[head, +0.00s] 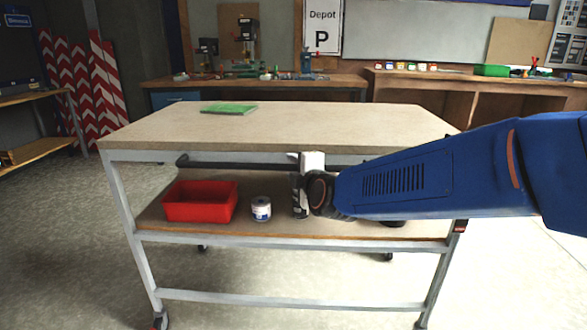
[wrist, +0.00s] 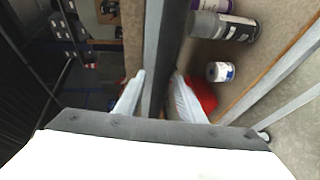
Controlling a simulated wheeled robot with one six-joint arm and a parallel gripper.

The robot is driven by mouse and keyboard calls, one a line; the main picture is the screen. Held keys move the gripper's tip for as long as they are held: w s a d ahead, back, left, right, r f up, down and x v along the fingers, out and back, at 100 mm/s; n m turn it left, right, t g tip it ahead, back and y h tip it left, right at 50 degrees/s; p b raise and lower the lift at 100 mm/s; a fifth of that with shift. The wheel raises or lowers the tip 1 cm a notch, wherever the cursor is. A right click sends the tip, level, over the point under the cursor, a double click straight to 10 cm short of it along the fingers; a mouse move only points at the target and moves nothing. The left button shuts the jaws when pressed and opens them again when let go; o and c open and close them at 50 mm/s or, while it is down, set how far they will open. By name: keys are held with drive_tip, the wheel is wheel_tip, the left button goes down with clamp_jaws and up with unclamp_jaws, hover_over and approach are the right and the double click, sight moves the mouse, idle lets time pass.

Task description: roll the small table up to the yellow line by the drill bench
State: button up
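The small table (head: 330,122) stands in front of me on castors, with a beige top, pale metal frame and lower shelf. A dark handle bar (head: 235,164) runs along its near side. My gripper (head: 312,162) is at that bar, right of its middle. The drill bench (head: 300,84) with drill presses (head: 248,45) is beyond the table. I cannot see a yellow line.
A red bin (head: 200,201), a white tin (head: 261,208) and a dark can (head: 299,196) stand on the lower shelf. Striped boards (head: 85,85) and a shelf rack (head: 35,97) are at left. Floor (head: 70,230) left of the table is clear.

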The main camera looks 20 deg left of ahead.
clamp_jaws()
drive_tip(key=shift+w, duration=0.1)
